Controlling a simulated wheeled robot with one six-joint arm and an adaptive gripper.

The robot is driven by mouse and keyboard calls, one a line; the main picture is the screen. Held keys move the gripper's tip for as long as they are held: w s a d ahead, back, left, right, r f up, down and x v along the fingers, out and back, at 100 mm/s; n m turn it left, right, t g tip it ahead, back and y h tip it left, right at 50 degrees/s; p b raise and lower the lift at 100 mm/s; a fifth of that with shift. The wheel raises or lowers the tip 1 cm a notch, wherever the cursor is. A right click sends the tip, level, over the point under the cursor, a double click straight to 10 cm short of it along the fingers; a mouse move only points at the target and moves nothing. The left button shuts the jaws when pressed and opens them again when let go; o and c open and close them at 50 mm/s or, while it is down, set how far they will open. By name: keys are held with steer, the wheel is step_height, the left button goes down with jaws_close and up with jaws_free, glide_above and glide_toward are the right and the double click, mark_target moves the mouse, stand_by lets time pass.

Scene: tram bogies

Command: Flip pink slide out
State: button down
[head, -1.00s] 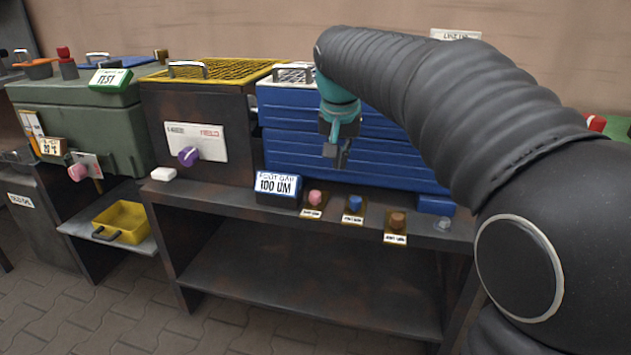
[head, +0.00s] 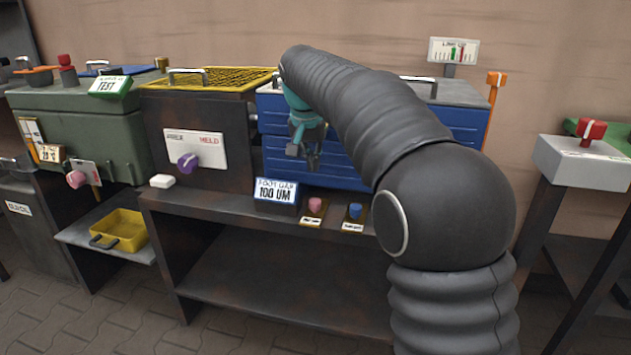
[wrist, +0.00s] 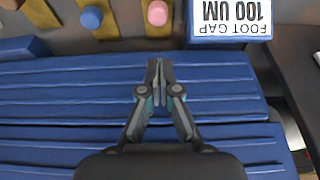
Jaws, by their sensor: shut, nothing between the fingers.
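A pink knob on a small labelled yellow-brown plate (head: 315,205) sits on the bench's front ledge, right of the "100 UM" sign. The pink knob also shows at the top of the wrist view (wrist: 157,13). Another pink knob (head: 76,179) is on a light plate at the green box's front, far left. My gripper (head: 312,158) is in front of the blue ribbed box, above and behind the ledge knobs. In the wrist view my gripper (wrist: 160,68) is shut and empty, its fingertips together, apart from the pink knob.
A blue knob (head: 355,212) stands just right of the pink one. The "100 UM" sign (head: 277,190) is close on its left. The blue ribbed box (wrist: 60,90) lies beneath my gripper. A purple knob (head: 188,161) is on the dark box. My arm hides the ledge's right end.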

mark_target(313, 212)
steer(key=b+x, duration=0.1)
steer(key=x, duration=0.8)
steer(key=shift+w+f, duration=0.1)
steer(key=shift+f, duration=0.25)
steer(key=shift+b, duration=0.3)
steer(key=shift+s+a+b, duration=0.15)
steer(key=shift+s+a, duration=0.05)
steer(key=shift+s, duration=0.6)
steer(key=shift+s+a+b, duration=0.2)
steer(key=shift+s, duration=0.65)
steer(key=shift+s+a+b, duration=0.15)
steer(key=shift+s+a, duration=0.1)
steer(key=shift+s, duration=0.55)
steer(key=d+p+v, duration=0.1)
steer(key=p+v, duration=0.6)
steer(key=v, duration=0.3)
steer(key=shift+a, duration=0.5)
steer(key=shift+w, duration=0.1)
